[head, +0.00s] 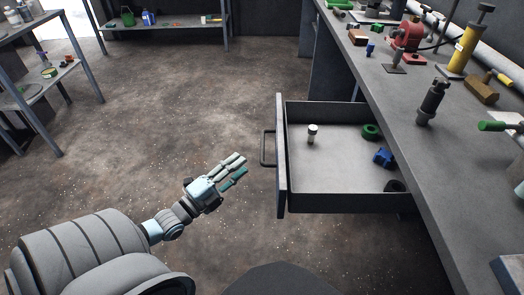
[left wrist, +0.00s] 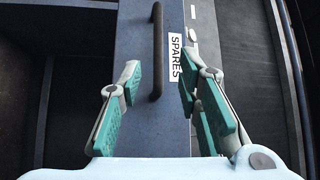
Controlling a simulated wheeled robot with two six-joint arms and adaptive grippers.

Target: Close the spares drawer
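The spares drawer (head: 335,187) is pulled out from the workbench at the right of the head view. Its front panel (head: 281,155) faces left and carries a bar handle (head: 265,148). In the left wrist view the front panel (left wrist: 152,135) shows the handle (left wrist: 157,50) and a label reading SPARES (left wrist: 176,62). My left gripper (head: 238,168) is open and empty, a short way left of the drawer front and apart from it. In the left wrist view its fingers (left wrist: 155,95) stand apart, with the handle beyond them. My right gripper is not in view.
The drawer holds a small white-capped bottle (head: 312,134), a green ring (head: 370,131), a blue part (head: 383,157) and a dark ring (head: 394,186). The workbench (head: 400,110) bears several tools. Shelving (head: 40,85) stands at the left; the floor (head: 190,100) between is clear.

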